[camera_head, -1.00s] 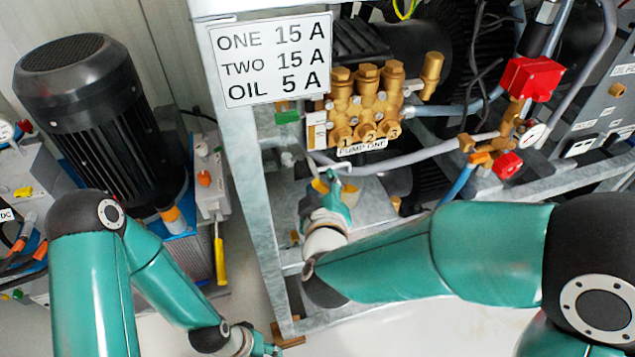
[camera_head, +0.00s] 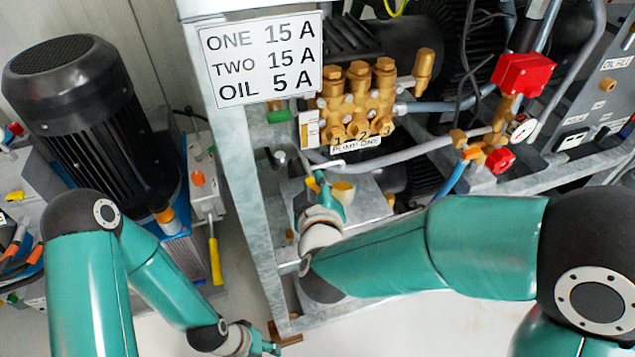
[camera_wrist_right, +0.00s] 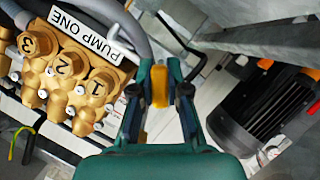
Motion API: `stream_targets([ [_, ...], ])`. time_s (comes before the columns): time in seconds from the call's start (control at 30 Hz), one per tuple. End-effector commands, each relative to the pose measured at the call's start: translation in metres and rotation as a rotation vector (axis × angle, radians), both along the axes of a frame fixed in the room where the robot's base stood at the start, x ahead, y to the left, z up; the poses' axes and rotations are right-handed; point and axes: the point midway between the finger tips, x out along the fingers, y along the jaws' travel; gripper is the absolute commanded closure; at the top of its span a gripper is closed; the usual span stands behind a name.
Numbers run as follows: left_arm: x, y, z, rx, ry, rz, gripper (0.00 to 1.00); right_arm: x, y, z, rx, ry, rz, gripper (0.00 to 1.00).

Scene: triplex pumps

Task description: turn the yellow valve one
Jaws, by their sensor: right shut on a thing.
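The yellow valve handle (camera_wrist_right: 159,87) stands between the two fingers of my right gripper (camera_wrist_right: 159,90) in the right wrist view. The fingers are shut on it. In the head view my right gripper (camera_head: 322,186) is low in front of pump one, below its label, and its fingers hide most of the handle. My left gripper (camera_head: 266,348) is at the bottom edge of the head view, away from the valve; its fingers are too small and cut off to tell their state.
The brass pump one (camera_head: 358,100) with its label (camera_head: 355,143) is just above the right gripper. A grey frame post (camera_head: 240,170) stands to the left. A pale yellow round part (camera_head: 343,191) is close beside the gripper. Red fittings (camera_head: 523,74) are farther right.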

Motion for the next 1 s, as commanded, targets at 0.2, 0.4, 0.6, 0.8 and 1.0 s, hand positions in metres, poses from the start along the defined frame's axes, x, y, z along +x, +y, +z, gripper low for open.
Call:
stream_targets([
  [0.2, 0.000, 0.000, 0.005, 0.000, 0.000, 0.000, 0.60, 0.000, 0.000, 0.001, 0.114, 0.038, 0.002, 1.00],
  [0.4, 0.000, 0.000, 0.004, 0.000, 0.000, 0.000, 0.60, 0.000, 0.000, 0.000, 0.263, 0.086, 0.002, 1.00],
  [0.6, 0.000, 0.000, -0.003, 0.000, 0.000, 0.000, 0.60, -0.001, 0.001, -0.002, 0.414, 0.135, 0.003, 1.00],
  [0.8, 0.000, 0.000, -0.011, 0.000, 0.000, 0.000, 0.60, -0.001, 0.002, -0.002, 0.532, 0.173, 0.004, 1.00],
  [1.0, 0.000, 0.000, -0.016, 0.000, 0.000, 0.000, 0.60, -0.001, 0.002, -0.001, 0.602, 0.196, 0.003, 1.00],
])
